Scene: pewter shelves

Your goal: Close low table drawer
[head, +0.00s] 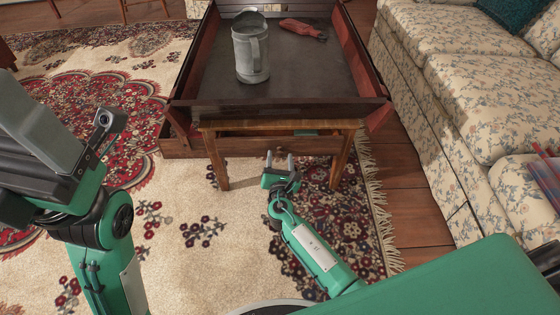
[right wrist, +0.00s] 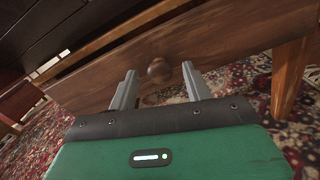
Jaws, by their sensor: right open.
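The low table (head: 300,88) has a dark top with raised edges and light wooden legs. Its brown drawer front (head: 262,146) shows below the rail, with a gap above it, so the drawer looks partly open. In the right wrist view the drawer front (right wrist: 225,45) has a round dark knob (right wrist: 159,70). My right gripper (head: 279,158) is open in front of the drawer. In the wrist view its fingers (right wrist: 159,75) stand either side of the knob; contact cannot be told. My left gripper (head: 45,125) is at the left, its fingers not clearly shown.
A grey metal mug (head: 250,52) and a red-handled tool (head: 303,28) are on the tabletop. A teal item (head: 305,132) shows in the gap above the drawer front. A floral sofa (head: 455,90) stands at right. Patterned rug (head: 180,200) lies open in front.

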